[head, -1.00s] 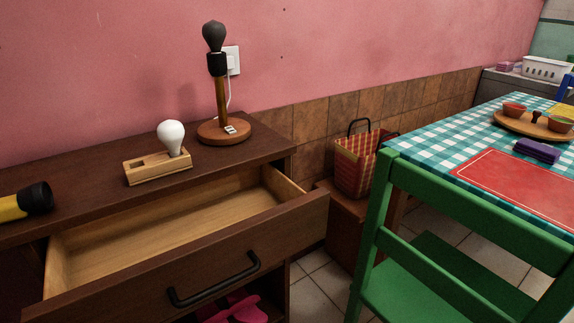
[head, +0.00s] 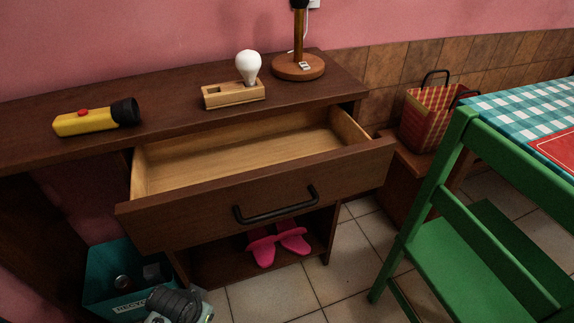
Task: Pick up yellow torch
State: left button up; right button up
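The yellow torch (head: 95,117) lies on its side on the left part of the dark wooden cabinet top (head: 165,88). It has a black head pointing right and a red button on its upper side. Nothing touches it from above.
An open, empty drawer (head: 262,200) juts out below the top, right of the torch. A bulb on a wooden block (head: 235,95) and a lamp (head: 298,66) stand further right. A teal bin (head: 110,285) is at lower left, a green chair (head: 478,225) at right.

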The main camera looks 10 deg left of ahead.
aim_at(127, 110)
jog(key=j+u, duration=0.2)
jog(key=u, duration=0.2)
jog(key=j+u, duration=0.2)
jog(key=u, duration=0.15)
jog(key=j+u, duration=0.2)
jog(key=u, duration=0.2)
jog(key=l+u, duration=0.25)
jog(key=l, duration=0.15)
jog(key=l+u, duration=0.25)
jog(key=l, duration=0.15)
jog(key=k+j+u, duration=0.15)
jog(key=k+u, duration=0.2)
jog(key=k, duration=0.1)
jog(key=i+l+z, duration=0.1)
jog(key=i+z, duration=0.2)
jog(key=i+j, duration=0.1)
jog(key=j, duration=0.15)
jog(key=i+j, duration=0.1)
jog(key=j, duration=0.15)
